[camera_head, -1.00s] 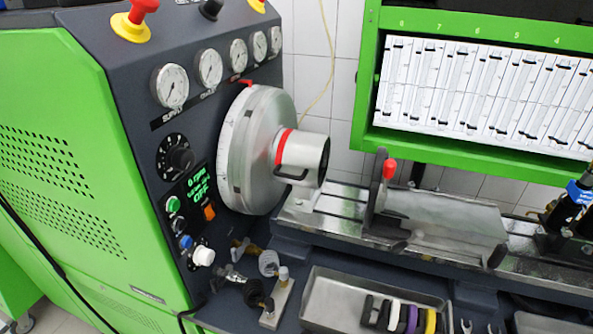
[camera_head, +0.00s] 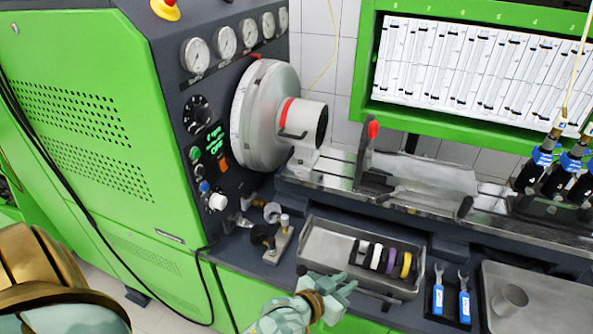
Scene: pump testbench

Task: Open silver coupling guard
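The silver coupling guard (camera_head: 302,121) is a short metal cylinder with a red band and a dark handle (camera_head: 293,135) on its lower front. It sits against the large round silver flywheel housing (camera_head: 262,112) on the machine's dark panel. My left gripper (camera_head: 343,288), pale teal, is at the bottom centre, well below the guard and apart from it. It appears in front of the parts tray's lower edge. Its fingers are small and seen from behind, so I cannot tell whether they are open. My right gripper is not in view.
A metal tray (camera_head: 323,246) with several coloured rings stands below the bench rail. Blue-handled wrenches (camera_head: 464,298) and another tray with a cup (camera_head: 509,299) are to the right. A red-knobbed clamp (camera_head: 372,130) stands right of the guard. Brass fittings (camera_head: 283,232) sit below it.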

